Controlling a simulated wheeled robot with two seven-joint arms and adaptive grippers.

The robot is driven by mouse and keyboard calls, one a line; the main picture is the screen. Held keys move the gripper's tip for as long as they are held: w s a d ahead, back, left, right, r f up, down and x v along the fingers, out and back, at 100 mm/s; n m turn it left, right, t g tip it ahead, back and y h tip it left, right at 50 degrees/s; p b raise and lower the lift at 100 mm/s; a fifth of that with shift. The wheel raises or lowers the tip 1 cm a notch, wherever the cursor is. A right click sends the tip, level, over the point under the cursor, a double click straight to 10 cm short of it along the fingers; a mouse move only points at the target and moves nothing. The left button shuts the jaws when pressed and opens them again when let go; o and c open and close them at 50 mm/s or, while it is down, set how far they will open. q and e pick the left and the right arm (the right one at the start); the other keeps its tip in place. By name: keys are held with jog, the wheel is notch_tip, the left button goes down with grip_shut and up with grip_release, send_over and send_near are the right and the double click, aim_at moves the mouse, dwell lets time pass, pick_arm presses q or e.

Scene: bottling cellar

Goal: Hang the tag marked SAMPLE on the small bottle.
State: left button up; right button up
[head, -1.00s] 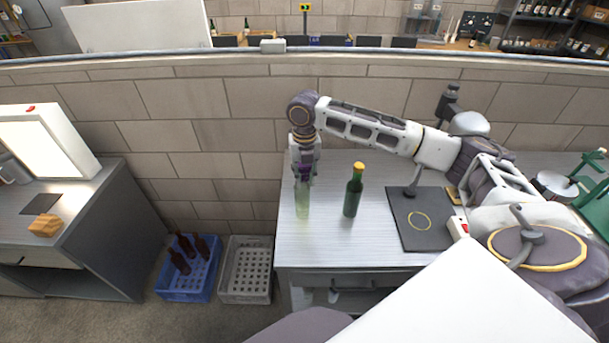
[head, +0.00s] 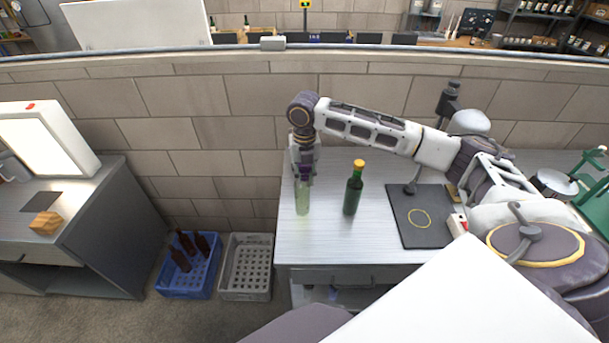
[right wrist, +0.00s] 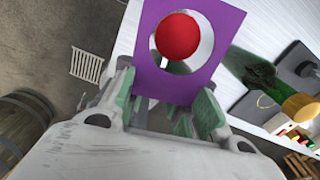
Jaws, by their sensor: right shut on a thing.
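A pale, see-through small bottle (head: 302,203) stands upright at the left end of the metal table. My right gripper (head: 304,176) points down just above it, shut on a purple tag (head: 306,171). In the right wrist view the purple tag (right wrist: 200,75) lies between the fingers (right wrist: 165,105), and a red round top (right wrist: 178,37) shows through its hole. I cannot tell whether the tag is around that top or only above it. No writing on the tag can be read. My left gripper is out of view.
A green bottle (head: 353,190) with a yellow cap stands close right of the small bottle. A dark mat (head: 425,232) with a yellow ring lies farther right. A blue crate (head: 200,284) with brown bottles and a grey crate (head: 262,290) are on the floor to the left.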

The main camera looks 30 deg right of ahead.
jog(key=shift+f, duration=2.5)
dwell(2.4)
jog(key=o, duration=0.9)
jog(key=shift+c, duration=0.2)
jog(key=shift+r, duration=2.05)
